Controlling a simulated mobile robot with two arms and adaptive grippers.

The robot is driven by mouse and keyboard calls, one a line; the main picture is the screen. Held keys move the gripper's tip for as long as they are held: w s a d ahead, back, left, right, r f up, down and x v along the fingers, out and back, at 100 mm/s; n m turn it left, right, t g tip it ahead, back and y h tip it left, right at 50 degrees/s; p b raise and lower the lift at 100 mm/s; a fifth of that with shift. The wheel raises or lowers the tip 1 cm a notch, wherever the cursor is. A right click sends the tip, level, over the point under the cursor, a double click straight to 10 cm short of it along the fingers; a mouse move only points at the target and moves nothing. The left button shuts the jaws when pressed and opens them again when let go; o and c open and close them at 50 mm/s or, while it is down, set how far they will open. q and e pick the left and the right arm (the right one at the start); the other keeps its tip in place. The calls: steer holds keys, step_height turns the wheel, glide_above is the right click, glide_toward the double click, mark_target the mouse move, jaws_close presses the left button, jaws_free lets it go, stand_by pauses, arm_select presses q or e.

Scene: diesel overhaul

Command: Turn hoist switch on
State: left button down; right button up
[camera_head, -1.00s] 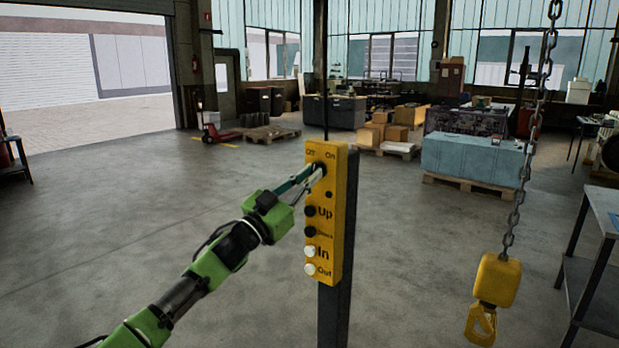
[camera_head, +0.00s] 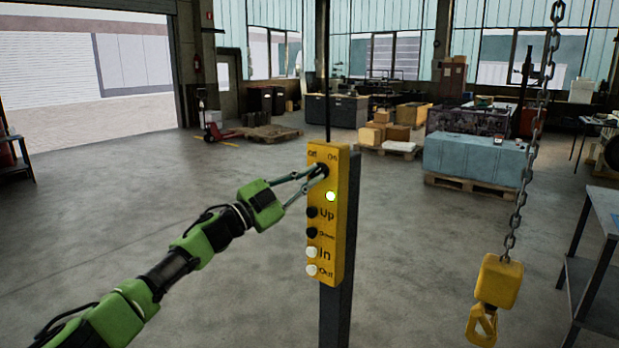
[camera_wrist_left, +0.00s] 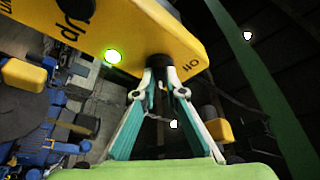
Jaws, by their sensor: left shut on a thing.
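The yellow hoist control box (camera_head: 334,222) stands on a dark post (camera_head: 338,310) in the middle of the head view. It carries the labels Off and On at the top, then Up, Down, In and Out. A small lamp (camera_head: 330,197) on it glows green, and it also glows in the left wrist view (camera_wrist_left: 113,56). My left gripper (camera_head: 318,171) is shut on the dark hoist switch (camera_wrist_left: 159,62) at the box's top, below the Off and On labels. The fingers partly hide the switch. My right gripper is not in view.
A hoist chain (camera_head: 523,150) with a yellow hook block (camera_head: 498,281) hangs at the right. A grey table (camera_head: 590,290) stands at the right edge. Pallets with boxes and a blue crate (camera_head: 473,158) are farther back. The floor around the post is clear.

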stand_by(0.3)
arm_select(q)
steer(key=c, duration=2.1)
jaws_free()
steer(key=v, duration=1.2)
steer(key=shift+w, duration=0.1)
